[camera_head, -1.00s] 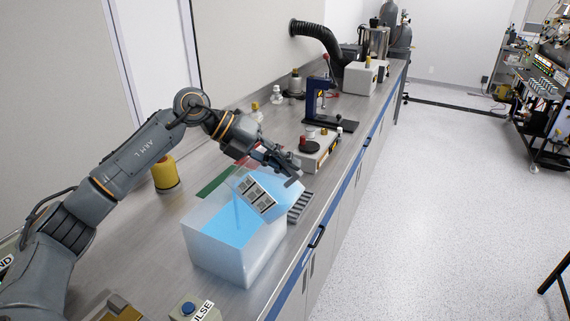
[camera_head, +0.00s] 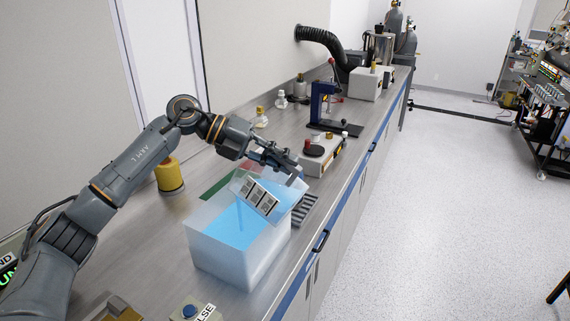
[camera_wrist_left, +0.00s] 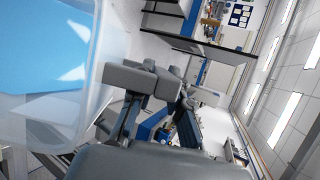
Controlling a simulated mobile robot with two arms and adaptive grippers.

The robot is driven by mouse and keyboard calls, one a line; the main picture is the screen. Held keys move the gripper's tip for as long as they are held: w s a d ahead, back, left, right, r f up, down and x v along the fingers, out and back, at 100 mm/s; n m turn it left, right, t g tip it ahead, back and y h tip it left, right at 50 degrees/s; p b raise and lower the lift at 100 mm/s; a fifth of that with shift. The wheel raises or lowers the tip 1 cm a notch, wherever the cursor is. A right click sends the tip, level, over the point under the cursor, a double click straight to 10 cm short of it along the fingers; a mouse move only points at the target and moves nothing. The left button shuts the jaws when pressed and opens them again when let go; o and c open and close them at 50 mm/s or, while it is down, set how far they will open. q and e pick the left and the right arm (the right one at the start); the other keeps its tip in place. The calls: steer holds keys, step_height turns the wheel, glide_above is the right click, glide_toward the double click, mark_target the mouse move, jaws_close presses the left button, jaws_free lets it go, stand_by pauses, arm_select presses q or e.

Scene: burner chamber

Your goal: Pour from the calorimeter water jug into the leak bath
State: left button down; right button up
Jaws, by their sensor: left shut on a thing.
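The leak bath (camera_head: 258,262) is a translucent white box with blue water in it, standing on the bench in the head view. The calorimeter water jug (camera_head: 285,205) is a clear vessel with blue liquid and a black-and-white label, tilted over the bath. A thin blue stream runs from its lower left edge into the bath. My left gripper (camera_head: 284,165) is shut on the jug at its upper side. In the left wrist view the jug (camera_wrist_left: 75,110) fills the left side, beside the gripper fingers (camera_wrist_left: 150,85). My right gripper is not in view.
A hotplate-like device (camera_head: 322,155) stands just behind the jug, with a blue stand (camera_head: 325,105) beyond it. A dark ridged rack (camera_head: 304,209) lies right of the bath. A yellow cylinder (camera_head: 169,174) stands at left. A blue-button box (camera_head: 190,311) is in front.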

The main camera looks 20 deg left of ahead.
arm_select(q)
steer(key=shift+a+r, duration=0.1)
stand_by(0.4)
steer(key=shift+a+h+b, duration=0.3)
steer(key=shift+h+b, duration=0.1)
steer(key=shift+w+a, duration=0.1)
steer(key=shift+a, duration=0.25)
steer(key=shift+h+b, duration=0.3)
steer(key=shift+b, duration=0.1)
steer(key=shift+a+f+n+b, duration=0.25)
steer(key=shift+a+n+b, duration=0.05)
steer(key=shift+b, duration=0.05)
steer(key=shift+a+h, duration=0.3)
steer(key=shift+h, duration=0.2)
steer(key=shift+r, duration=0.1)
